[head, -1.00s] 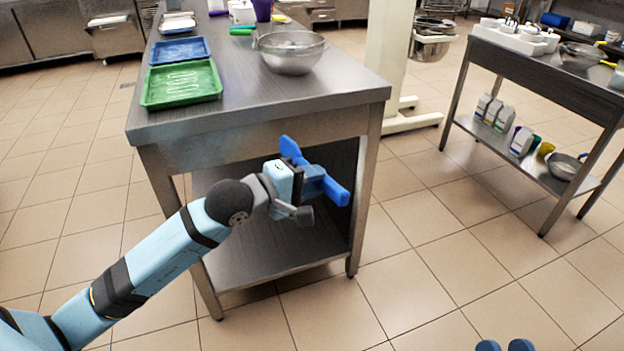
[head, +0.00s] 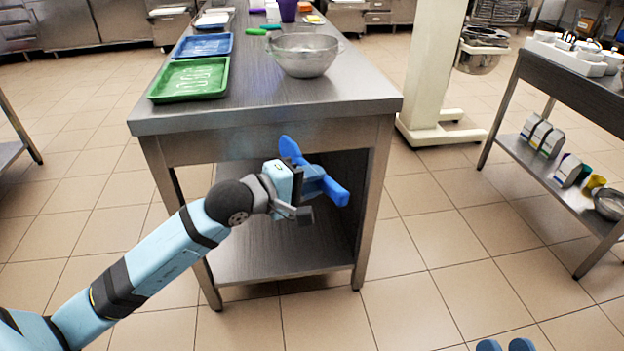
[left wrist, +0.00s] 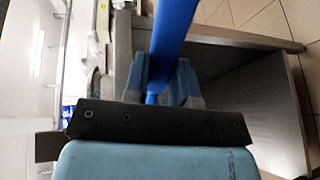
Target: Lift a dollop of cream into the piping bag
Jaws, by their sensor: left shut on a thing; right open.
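My left gripper (head: 312,182) is shut on a blue spatula-like tool (head: 337,191), held in front of the near end of the steel table. In the left wrist view, the tool's blue shaft (left wrist: 173,35) runs up from between the fingers. A metal bowl (head: 304,66) stands on the tabletop near its right edge; its contents are hard to make out. I cannot make out a piping bag or a dollop of cream.
The steel table (head: 265,112) carries a green tray (head: 154,94) with white squiggles, a blue tray (head: 203,45) and a purple cup (head: 288,10). A pale column (head: 432,70) stands right of it. A second table (head: 590,95) is at right.

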